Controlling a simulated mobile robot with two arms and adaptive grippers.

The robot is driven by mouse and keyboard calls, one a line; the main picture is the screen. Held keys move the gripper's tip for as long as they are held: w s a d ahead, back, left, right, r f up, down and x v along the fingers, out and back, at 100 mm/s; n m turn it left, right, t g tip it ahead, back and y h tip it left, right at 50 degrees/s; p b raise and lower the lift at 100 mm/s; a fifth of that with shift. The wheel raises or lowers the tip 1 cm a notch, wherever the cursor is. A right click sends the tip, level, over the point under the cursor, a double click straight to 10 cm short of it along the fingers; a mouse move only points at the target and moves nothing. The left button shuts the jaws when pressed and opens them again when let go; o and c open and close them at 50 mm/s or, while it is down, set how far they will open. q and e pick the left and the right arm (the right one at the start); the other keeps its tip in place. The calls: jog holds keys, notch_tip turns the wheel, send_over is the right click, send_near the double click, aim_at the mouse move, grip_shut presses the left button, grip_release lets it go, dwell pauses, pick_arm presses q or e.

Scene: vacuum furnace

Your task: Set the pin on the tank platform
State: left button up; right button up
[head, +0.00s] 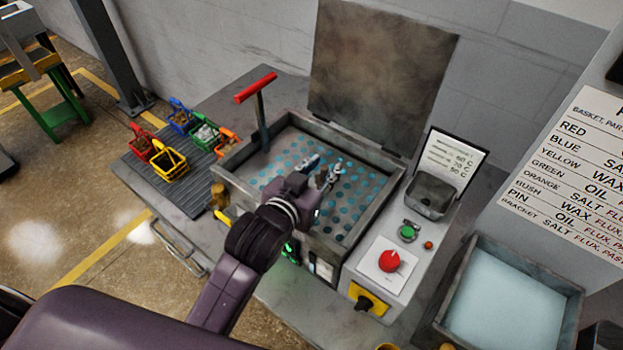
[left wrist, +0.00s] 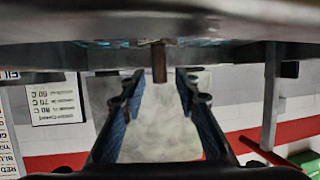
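The tank (head: 345,238) stands open in the head view, with a perforated platform (head: 372,185) of teal-looking holes inside. My left gripper (head: 322,170) is over the platform with its fingers spread. In the left wrist view, which looks upside down, a small copper-brown pin (left wrist: 158,62) stands upright at the platform's edge-on surface (left wrist: 105,43). It lies just beyond and between the open fingertips (left wrist: 160,82), with a gap on both sides. I cannot make out the pin in the head view. My right gripper is not in view.
A red T-handle (head: 256,88) rises at the tank's left corner. The raised lid (head: 380,65) stands behind. Small coloured baskets (head: 169,162) sit on a ribbed mat at left. A control panel (head: 389,261) and a pale-blue basin (head: 512,310) lie to the right.

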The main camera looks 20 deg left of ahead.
aim_at(323, 170)
pick_arm(q)
jog(key=b+v, duration=0.1)
jog(key=v, duration=0.4)
jog(key=shift+s+f, duration=0.1)
jog(key=shift+s, duration=0.05)
jog(key=p+v, duration=0.4)
jog(key=v, duration=0.2)
jog(key=shift+a, duration=0.1)
